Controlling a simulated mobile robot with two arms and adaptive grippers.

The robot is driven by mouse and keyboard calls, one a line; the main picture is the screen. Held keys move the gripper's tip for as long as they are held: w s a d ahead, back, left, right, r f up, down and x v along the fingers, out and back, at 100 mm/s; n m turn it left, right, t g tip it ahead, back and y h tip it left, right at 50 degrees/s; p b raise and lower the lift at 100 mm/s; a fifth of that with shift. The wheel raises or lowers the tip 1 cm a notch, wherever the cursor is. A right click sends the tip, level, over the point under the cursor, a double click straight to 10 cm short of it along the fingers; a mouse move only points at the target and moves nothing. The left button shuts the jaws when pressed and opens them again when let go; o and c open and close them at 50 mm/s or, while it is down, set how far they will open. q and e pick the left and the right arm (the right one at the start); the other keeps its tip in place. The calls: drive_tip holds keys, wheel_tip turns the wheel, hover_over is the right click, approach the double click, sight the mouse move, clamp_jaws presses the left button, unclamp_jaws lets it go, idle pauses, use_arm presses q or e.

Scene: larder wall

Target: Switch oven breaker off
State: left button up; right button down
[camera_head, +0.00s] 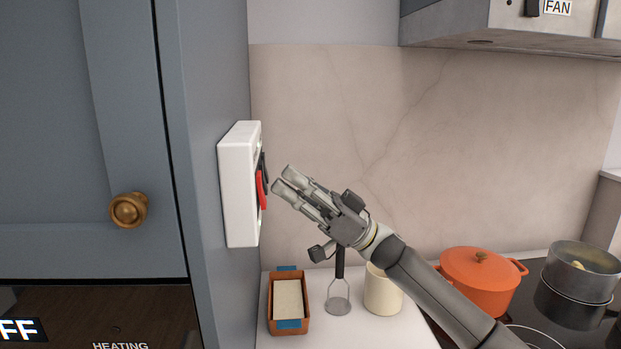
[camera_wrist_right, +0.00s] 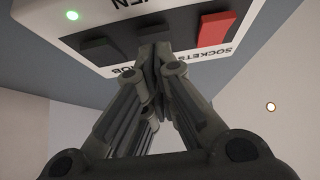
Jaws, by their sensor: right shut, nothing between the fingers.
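A white breaker box (camera_head: 238,185) is fixed to the side of the blue-grey cabinet. In the head view its switch face is seen nearly edge-on, with a red switch (camera_head: 262,190) and a dark one beside it. My left gripper is not in view.
The cabinet door has a brass knob (camera_head: 128,210). Below the arm, the counter holds a terracotta tray (camera_head: 272,312), a masher (camera_head: 339,302) and a cream mug (camera_head: 382,290). An orange pot (camera_head: 480,282) and steel pans are at right, under the hood (camera_head: 510,25).

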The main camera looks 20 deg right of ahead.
drive_tip(key=shift+a+f, duration=0.1)
drive_tip(key=shift+a, duration=0.05)
drive_tip(key=shift+w+a+f+y+b, duration=0.2)
drive_tip(key=shift+a+y+b, duration=0.15)
drive_tip(key=shift+y+b, duration=0.25)
drive_tip(key=shift+s, duration=0.1)
